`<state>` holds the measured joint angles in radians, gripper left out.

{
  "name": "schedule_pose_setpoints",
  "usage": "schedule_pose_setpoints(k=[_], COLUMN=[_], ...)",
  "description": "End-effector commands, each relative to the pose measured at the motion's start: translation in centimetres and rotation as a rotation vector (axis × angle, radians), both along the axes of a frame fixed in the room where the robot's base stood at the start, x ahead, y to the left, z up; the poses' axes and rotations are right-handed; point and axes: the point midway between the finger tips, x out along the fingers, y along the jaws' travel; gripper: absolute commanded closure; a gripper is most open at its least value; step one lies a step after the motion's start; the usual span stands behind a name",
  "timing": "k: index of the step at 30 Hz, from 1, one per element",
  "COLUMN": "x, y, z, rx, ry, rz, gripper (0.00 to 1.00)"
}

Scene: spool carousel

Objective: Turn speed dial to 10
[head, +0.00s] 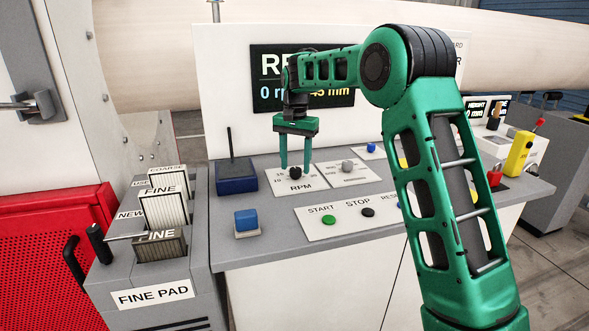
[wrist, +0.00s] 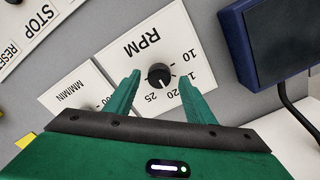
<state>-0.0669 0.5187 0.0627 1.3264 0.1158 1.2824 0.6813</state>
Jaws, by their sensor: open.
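The speed dial is a small black knob (head: 295,172) on a white plate marked RPM (head: 287,186) with numbers around it. In the wrist view the knob (wrist: 159,75) has a white pointer line, and 10, 20 and 25 can be read on the plate (wrist: 140,50); the line points toward the lower side, near 25. My gripper (head: 294,165) is above the dial, pointing down, with its green fingers apart. In the wrist view the fingers (wrist: 158,85) stand on either side of the knob. Whether they touch it cannot be told.
A grey knob (head: 347,165) on the MM/MIN plate is close to the right. START (head: 328,219) and STOP (head: 367,212) buttons are in front. A dark blue box with a rod (head: 236,176) stands left. A blue button (head: 246,219) is at the front left. A display (head: 268,68) is behind.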

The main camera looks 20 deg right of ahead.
Motion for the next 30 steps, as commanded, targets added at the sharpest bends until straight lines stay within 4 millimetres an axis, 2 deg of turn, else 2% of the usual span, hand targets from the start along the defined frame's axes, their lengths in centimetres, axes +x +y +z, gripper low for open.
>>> schedule_pose_setpoints(k=[6,14,15,20,30], x=[0.0,0.0,0.0,0.0,0.0], y=[0.0,0.0,0.0,0.0,0.1], z=[-1.5,-1.7,-1.7,-1.6,-1.6], rx=[0.000,0.000,0.000,0.000,0.001], ry=[0.000,0.000,0.000,0.000,-0.001], rz=[-0.001,0.000,0.000,0.000,0.030], gripper=[0.51,0.51,0.53,0.91,0.92])
